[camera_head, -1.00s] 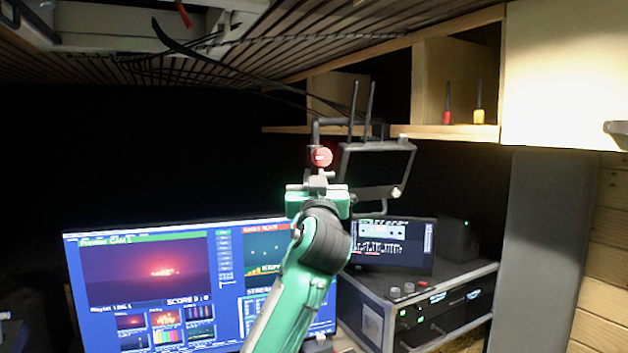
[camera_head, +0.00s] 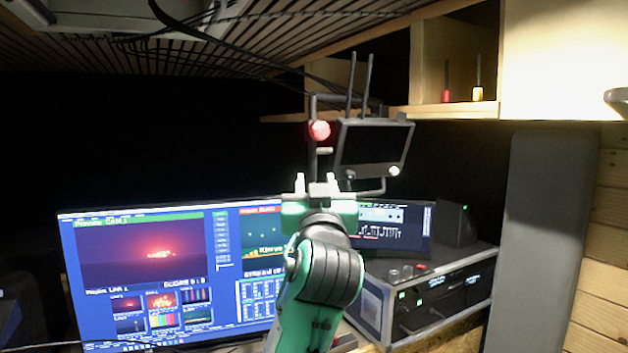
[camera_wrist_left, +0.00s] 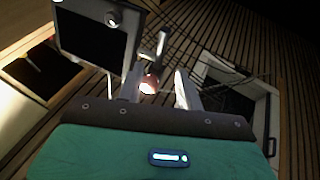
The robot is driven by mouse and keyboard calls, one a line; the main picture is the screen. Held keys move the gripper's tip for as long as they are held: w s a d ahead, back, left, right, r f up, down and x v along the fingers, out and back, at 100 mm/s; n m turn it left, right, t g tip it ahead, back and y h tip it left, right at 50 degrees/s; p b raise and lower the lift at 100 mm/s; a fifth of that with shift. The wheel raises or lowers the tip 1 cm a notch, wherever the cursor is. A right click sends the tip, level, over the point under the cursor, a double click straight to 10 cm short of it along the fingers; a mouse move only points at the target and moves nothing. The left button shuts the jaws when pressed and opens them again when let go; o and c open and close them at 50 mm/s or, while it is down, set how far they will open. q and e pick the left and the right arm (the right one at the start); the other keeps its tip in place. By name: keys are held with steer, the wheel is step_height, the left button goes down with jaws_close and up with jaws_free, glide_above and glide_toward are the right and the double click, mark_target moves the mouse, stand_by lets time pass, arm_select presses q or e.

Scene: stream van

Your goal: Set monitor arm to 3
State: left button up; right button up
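The monitor arm (camera_head: 313,108) is a dark bent tube under the wooden shelf, carrying a small dark monitor (camera_head: 373,147) with antennas behind it. A red round knob (camera_head: 319,130) sits on the arm, left of the monitor. My left gripper (camera_head: 317,182) is just below the knob in the head view, fingers pointing up, apart and empty. In the left wrist view the knob (camera_wrist_left: 150,84) shows between the two fingers of my left gripper (camera_wrist_left: 158,85), beyond them; no contact is visible. The monitor also shows there (camera_wrist_left: 95,38). No setting marks are readable. My right gripper is out of view.
A large lit screen (camera_head: 150,250) stands below left. A smaller screen (camera_head: 395,232) and a rack case (camera_head: 375,300) with knobs stand at right, partly behind my arm. The wooden shelf (camera_head: 440,110) holds red and yellow tools. Dark open space lies left of the knob.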

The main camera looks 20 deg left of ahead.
arm_select(q)
steer(key=shift+v, duration=1.55)
steer(key=shift+a, duration=0.1)
